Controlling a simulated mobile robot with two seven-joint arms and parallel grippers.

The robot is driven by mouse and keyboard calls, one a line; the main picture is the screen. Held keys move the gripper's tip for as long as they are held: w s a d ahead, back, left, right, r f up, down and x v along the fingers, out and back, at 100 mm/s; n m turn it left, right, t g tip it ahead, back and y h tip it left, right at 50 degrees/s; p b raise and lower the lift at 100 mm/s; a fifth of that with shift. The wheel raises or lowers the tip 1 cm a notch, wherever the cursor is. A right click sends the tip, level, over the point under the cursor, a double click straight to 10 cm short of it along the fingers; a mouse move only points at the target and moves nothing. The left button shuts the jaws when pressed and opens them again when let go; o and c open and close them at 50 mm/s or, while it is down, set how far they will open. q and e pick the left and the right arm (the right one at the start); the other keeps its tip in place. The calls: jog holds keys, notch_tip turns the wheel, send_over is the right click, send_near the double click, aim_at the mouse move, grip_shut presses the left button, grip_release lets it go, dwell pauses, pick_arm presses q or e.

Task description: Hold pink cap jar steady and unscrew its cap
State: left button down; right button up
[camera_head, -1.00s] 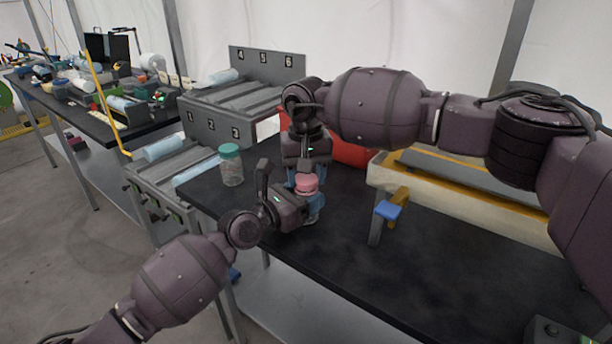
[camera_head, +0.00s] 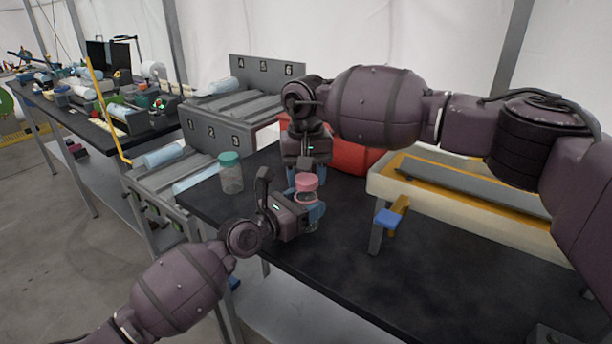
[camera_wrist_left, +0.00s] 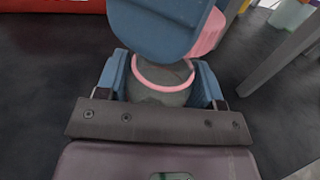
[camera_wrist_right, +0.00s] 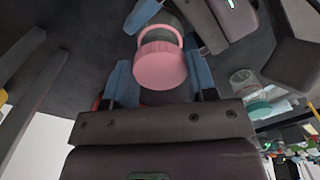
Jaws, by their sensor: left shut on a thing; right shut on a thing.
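The pink cap jar (camera_head: 309,198) is a clear jar with a pink ring, upright above the black table. My left gripper (camera_head: 314,212) is shut around its body from the side; the jar also shows between the blue fingers in the left wrist view (camera_wrist_left: 160,98). The pink cap (camera_head: 307,181) sits above the jar, its wide pink side showing in the right wrist view (camera_wrist_right: 160,67). My right gripper (camera_head: 306,172) reaches down from above and is shut on the cap. In the left wrist view the cap looks separated from the ring and offset, partly hidden by a blue finger.
A teal-capped jar (camera_head: 231,173) stands on the table to the left. A red bin (camera_head: 352,156) is behind my right gripper. A cream tray with a yellow inside (camera_head: 382,183) and a blue-topped bracket (camera_head: 388,218) are to the right. The black table front (camera_head: 430,270) is clear.

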aim_at(306, 179)
jog(key=shift+r, duration=0.1)
jog(key=shift+r, duration=1.9)
pick_arm(q)
jog(key=shift+c, duration=0.8)
grip_release()
